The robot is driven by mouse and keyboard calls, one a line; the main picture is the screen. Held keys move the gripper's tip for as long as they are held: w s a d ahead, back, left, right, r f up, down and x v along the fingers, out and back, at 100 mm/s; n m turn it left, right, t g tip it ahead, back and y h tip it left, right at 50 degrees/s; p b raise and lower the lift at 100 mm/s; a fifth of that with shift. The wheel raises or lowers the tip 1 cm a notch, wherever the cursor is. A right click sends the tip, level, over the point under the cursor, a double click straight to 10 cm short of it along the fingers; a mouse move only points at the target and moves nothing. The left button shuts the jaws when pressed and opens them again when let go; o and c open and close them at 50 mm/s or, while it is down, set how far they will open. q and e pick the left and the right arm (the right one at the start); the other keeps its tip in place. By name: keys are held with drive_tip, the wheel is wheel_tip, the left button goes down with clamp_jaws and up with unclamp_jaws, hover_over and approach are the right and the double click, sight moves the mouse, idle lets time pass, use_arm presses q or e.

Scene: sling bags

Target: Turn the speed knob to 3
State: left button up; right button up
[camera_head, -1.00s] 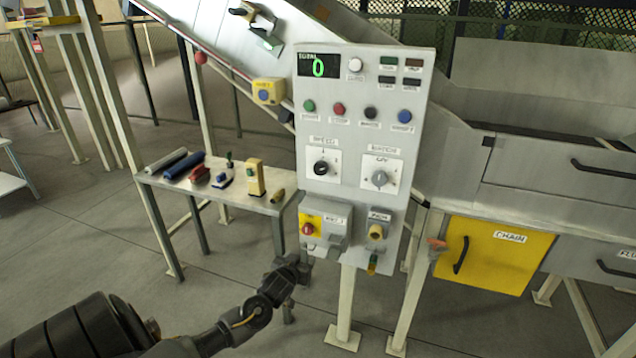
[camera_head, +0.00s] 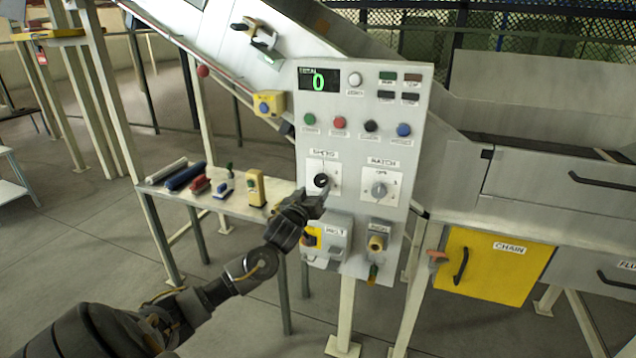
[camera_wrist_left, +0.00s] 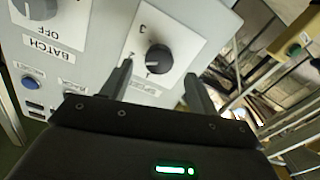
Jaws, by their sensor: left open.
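The speed knob (camera_head: 321,180) is a round black knob on a white plate, on the left of the grey control panel (camera_head: 350,140). It also shows in the left wrist view (camera_wrist_left: 158,58), with marks around it too small to read surely. My left gripper (camera_head: 318,198) is just below the knob in the head view. In the left wrist view its two fingers (camera_wrist_left: 158,88) are spread apart, with the knob beyond and between their tips, apparently not touched. The display (camera_head: 319,80) reads a green 0. My right gripper is not in view.
The batch knob (camera_head: 379,189) is right of the speed knob. Coloured buttons (camera_head: 340,123) run above. A switch box (camera_head: 336,232) juts out below, partly behind my gripper. A small table (camera_head: 180,191) with tools stands left; a yellow chain drawer (camera_head: 487,265) is at right.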

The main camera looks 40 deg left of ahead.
sight(319, 183)
use_arm(q)
drive_tip(key=shift+p+x, duration=0.4)
drive_tip(key=shift+x, duration=1.9)
drive_tip(key=c, duration=1)
drive_tip(key=shift+o, duration=0.2)
drive_tip(key=shift+m, duration=0.4)
drive_tip(key=m+p, duration=0.1)
drive_tip(key=m, duration=0.4)
drive_tip(key=shift+s+a, duration=0.1)
drive_tip(key=m, duration=0.5)
drive_tip(key=shift+a+m, duration=0.1)
drive_tip(key=shift+m, duration=0.6)
